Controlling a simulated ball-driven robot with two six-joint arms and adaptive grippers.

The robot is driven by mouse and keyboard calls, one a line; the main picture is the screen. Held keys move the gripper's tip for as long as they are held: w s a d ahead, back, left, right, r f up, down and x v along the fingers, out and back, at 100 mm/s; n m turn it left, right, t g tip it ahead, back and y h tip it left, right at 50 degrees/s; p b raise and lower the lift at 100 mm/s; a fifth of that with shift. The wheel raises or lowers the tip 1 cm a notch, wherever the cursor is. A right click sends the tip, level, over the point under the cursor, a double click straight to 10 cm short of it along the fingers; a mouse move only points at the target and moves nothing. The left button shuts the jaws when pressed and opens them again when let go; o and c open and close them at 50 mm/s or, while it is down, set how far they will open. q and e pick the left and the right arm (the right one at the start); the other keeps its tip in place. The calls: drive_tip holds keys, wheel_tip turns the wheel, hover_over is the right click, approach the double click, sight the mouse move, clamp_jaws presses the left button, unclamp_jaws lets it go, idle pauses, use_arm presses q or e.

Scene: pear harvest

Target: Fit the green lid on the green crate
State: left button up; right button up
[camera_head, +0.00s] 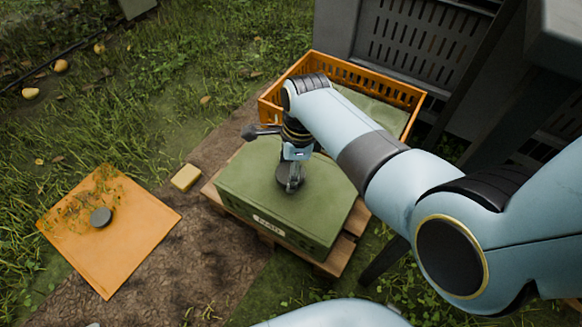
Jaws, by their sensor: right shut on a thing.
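The green lid (248,197) lies over the top of the green crate (272,235) and covers its opening. The lid looks about level and lined up with the crate; I cannot tell whether a thin gap is left between them. The crate's front wall carries a pale label. My right gripper (291,184) points down at the middle of the lid and is shut on its dark round knob. My left gripper is not in view.
The green crate stands on a wooden pallet (343,252). An orange crate (385,83) is right behind it. An orange lid (125,240) with a dark knob lies on the ground at left. A yellow block (186,177) lies between. Pears (61,66) lie in the grass.

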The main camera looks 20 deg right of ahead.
drive_tip(key=shift+f+b, duration=0.3)
drive_tip(key=shift+f, duration=0.25)
idle(0.4)
drive_tip(key=o, duration=1)
